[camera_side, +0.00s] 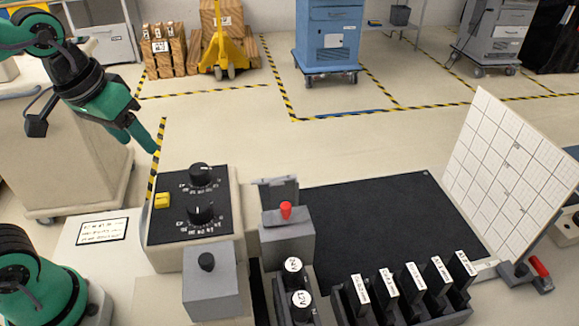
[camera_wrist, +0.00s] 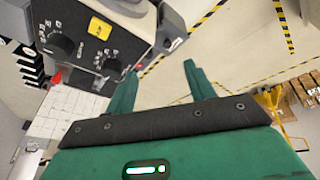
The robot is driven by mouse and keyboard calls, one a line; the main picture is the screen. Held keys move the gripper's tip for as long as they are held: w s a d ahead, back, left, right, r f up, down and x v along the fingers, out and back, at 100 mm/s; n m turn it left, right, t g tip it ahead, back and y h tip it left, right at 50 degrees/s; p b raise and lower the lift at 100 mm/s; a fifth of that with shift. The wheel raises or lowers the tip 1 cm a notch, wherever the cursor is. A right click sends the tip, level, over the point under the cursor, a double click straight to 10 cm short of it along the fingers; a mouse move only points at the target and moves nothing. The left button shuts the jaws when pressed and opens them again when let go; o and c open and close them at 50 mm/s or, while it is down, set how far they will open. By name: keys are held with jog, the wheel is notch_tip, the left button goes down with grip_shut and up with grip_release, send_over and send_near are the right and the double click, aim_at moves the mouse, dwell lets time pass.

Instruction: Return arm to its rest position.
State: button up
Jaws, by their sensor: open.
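My gripper (camera_side: 143,136) is green and hangs in the air at the upper left of the side view, left of the black control panel. In the wrist view its two green fingers (camera_wrist: 160,92) stand apart with nothing between them. The control panel (camera_side: 185,222) has two black knobs (camera_side: 200,174) and a yellow switch (camera_side: 162,200). In the wrist view the panel (camera_wrist: 75,30) shows at the upper left, beyond the fingers and apart from them.
A black mat (camera_side: 390,215) lies at the right, beside an upright white grid board (camera_side: 515,150). A beige cabinet (camera_side: 60,170) stands behind my gripper.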

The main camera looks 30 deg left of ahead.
jog(key=shift+m+t, duration=0.6)
jog(key=shift+t, duration=0.3)
jog(key=s+a+f, duration=0.2)
jog(key=a, duration=0.1)
jog(key=shift+s+a+f, duration=0.1)
jog(key=shift+s+f, duration=0.15)
jog(key=shift+f, duration=0.05)
